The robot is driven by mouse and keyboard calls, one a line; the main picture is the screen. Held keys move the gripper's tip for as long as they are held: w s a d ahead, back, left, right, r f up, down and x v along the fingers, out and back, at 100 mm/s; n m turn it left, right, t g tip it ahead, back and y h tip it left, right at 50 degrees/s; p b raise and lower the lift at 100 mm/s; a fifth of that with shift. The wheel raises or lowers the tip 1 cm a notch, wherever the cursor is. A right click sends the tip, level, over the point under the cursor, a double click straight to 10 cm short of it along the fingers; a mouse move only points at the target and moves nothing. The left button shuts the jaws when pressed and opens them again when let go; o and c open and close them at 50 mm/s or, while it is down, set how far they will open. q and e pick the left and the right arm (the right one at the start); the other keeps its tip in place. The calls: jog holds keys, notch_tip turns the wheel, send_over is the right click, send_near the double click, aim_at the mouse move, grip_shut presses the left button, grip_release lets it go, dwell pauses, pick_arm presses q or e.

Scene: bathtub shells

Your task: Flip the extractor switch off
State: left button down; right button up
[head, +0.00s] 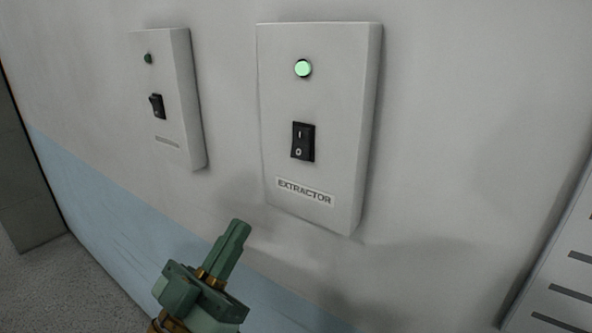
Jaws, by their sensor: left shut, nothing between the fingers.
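The extractor switch (303,142) is a black rocker marked with a line above and a circle below. It sits on a pale box (335,110) labelled EXTRACTOR on the wall. A round indicator lamp (303,68) above the rocker glows green. My left gripper (238,229) is shut and empty, below and to the left of the box. Its fingertips point up and are apart from the rocker in the picture. My right gripper is not in view.
A second, narrower box (178,100) with a black rocker (157,106) and a dark lamp is on the wall to the left; its label is unreadable. A slotted pale panel (560,285) stands at the lower right. The wall between is bare.

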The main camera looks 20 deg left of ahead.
pick_arm(q)
jog(key=p, duration=0.2)
send_near(298, 144)
notch_tip(298, 144, up, 5)
jog(key=w, duration=0.1)
jog(key=shift+y, duration=0.3)
jog(key=w, duration=0.1)
jog(key=w+d+f, duration=0.1)
jog(key=w, duration=0.1)
jog(key=shift+w+d+f, duration=0.2)
jog(key=shift+d+f, duration=0.05)
jog(key=shift+d, duration=0.05)
jog(key=shift+s, duration=0.1)
